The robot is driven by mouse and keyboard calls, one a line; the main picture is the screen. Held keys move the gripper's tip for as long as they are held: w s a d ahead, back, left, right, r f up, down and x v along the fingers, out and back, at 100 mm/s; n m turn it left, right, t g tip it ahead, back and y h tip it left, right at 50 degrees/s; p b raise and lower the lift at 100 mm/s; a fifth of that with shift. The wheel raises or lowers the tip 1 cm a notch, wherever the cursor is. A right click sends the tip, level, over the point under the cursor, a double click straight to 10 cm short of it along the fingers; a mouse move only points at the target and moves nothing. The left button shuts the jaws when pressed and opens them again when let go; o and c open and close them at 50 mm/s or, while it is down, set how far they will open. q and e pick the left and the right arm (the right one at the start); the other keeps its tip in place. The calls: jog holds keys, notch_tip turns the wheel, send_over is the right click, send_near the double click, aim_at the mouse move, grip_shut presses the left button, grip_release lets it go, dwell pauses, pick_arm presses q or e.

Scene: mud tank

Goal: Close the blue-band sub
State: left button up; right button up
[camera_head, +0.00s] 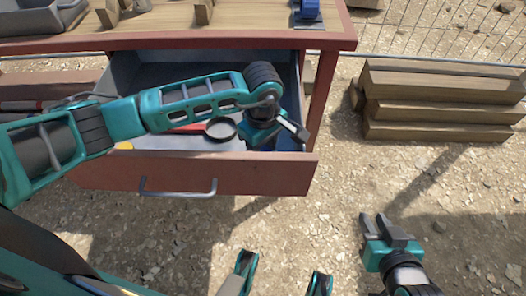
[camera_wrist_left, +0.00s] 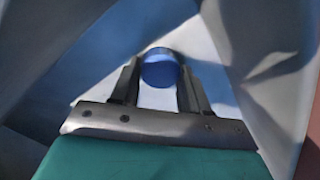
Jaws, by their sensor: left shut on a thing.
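My left gripper (camera_wrist_left: 158,80) is shut on a round blue-ended thing (camera_wrist_left: 160,68); in the left wrist view that end sits between the two fingers. In the head view my left arm reaches over the open drawer, and the gripper hangs inside near its right end. The arm hides much of what it holds. A blue part (camera_head: 308,9) stands on a dark plate on the bench top; whether it is the blue-band sub I cannot tell. My right gripper (camera_head: 374,218) is empty, with its fingers apart, over the ground right of the drawer.
The drawer (camera_head: 110,172) is pulled out of the red bench (camera_head: 170,39); its front carries a metal handle (camera_head: 178,193). A red tool (camera_head: 190,128) and a black-rimmed ring (camera_head: 220,129) lie inside. Stacked timbers (camera_head: 440,95) stand at the right. Gravel ground lies clear in front.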

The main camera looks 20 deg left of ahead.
pick_arm(q)
jog(key=shift+c, duration=0.2)
